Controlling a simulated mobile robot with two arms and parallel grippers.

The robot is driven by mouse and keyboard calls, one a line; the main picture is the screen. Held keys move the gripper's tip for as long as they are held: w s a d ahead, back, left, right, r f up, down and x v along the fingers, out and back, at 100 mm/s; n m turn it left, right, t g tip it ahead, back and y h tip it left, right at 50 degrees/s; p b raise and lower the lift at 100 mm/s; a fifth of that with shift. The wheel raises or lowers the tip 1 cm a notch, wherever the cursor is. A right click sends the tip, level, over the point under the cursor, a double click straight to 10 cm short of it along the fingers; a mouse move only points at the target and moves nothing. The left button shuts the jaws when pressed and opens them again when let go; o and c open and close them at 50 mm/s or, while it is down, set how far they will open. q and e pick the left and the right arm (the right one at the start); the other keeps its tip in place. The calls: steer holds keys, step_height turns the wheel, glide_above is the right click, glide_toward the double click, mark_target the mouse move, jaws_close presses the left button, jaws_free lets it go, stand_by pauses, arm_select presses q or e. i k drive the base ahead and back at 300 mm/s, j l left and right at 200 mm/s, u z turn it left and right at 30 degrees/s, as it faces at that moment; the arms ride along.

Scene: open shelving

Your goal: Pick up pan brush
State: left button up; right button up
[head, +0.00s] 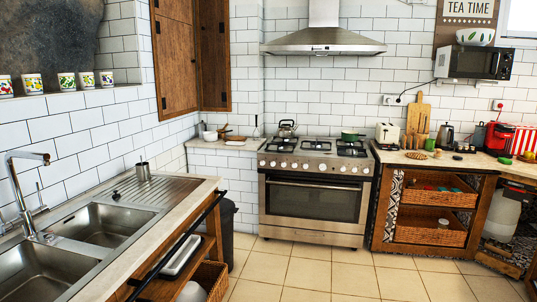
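I cannot make out the pan brush for certain. Several small items lie on the right counter (450,166), including a green one (505,161) near its front edge, too small to identify. A slim upright item (256,131) stands on the short counter left of the stove; its kind is unclear. Neither of my grippers is in view.
A double sink (98,226) with a tap (22,190) is at left, with a metal cup (143,171) beyond it. The stove (316,196) bears a kettle (287,128) and a green pan (350,135). Wicker baskets (430,236) sit under the right counter. The tiled floor (330,278) is clear.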

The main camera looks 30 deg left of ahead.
mark_target(438, 156)
steer(key=u, duration=0.2)
steer(key=i+z, duration=0.1)
steer(key=i, duration=3.35)
steer(key=i+u, duration=0.15)
steer(key=i, duration=0.5)
steer(key=i+l+u, duration=0.1)
steer(key=i, duration=0.5)
steer(key=i+l+u, duration=0.15)
steer(key=i, duration=0.5)
